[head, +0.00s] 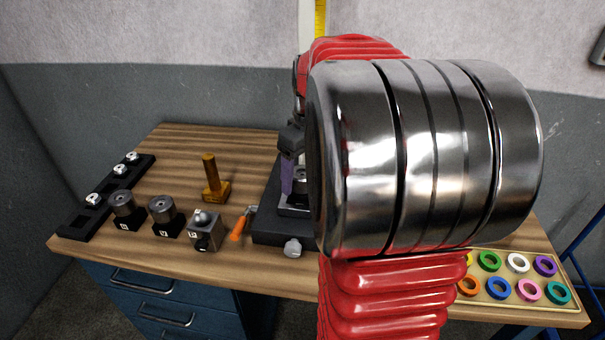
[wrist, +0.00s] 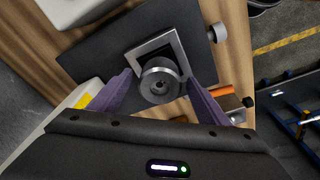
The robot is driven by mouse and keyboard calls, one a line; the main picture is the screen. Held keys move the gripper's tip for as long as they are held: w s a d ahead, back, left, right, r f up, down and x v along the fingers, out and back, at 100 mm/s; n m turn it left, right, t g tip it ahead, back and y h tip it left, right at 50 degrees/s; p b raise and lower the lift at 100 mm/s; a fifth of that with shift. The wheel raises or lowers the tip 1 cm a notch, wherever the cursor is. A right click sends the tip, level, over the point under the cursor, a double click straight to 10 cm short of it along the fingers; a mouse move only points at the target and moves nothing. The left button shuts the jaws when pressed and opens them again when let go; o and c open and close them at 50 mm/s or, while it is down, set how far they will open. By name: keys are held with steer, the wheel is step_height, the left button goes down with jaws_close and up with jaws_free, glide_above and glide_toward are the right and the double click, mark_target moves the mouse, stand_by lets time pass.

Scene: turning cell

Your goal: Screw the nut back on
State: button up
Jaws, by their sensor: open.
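A round grey metal part (wrist: 160,82) with a dark centre hole sits within a square metal frame (wrist: 140,55) on a black base plate (wrist: 105,42); I cannot tell if it is the nut. My gripper (wrist: 158,78) has two purple fingers, one on each side of this part, spread apart and holding nothing. In the head view one purple finger (head: 287,176) shows over the black fixture (head: 264,222). My arm hides much of the fixture there.
Two grey round parts (head: 122,203) (head: 162,209) stand on black blocks at left, beside a metal block (head: 204,232). A black strip (head: 78,215) holds white pieces. A brass-coloured post (head: 212,180) stands behind. An orange handle (head: 238,229) juts beside the fixture. A tray (head: 540,303) holds coloured rings.

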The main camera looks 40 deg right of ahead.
step_height(320, 180, up, 12)
steer(key=s, duration=0.1)
steer(key=shift+s+f, duration=0.15)
steer(key=shift+s, duration=0.05)
stand_by(1.1)
steer(key=f+m, duration=0.3)
steer(key=shift+d+f, duration=0.15)
steer(key=shift+d, duration=0.1)
steer(key=s+a+f+t, duration=0.1)
steer(key=s+a+f, duration=0.1)
steer(key=a, duration=0.7)
steer(key=s+a+f+n+t, duration=0.1)
steer(key=s+a+f, duration=0.1)
steer(key=a, duration=0.7)
steer(key=s+a+f+n+t, duration=0.1)
steer(key=s+a, duration=0.3)
steer(key=a, duration=0.6)
steer(key=shift+s+f+t, duration=0.3)
steer(key=shift+f+t, duration=0.25)
steer(key=shift+t, duration=0.05)
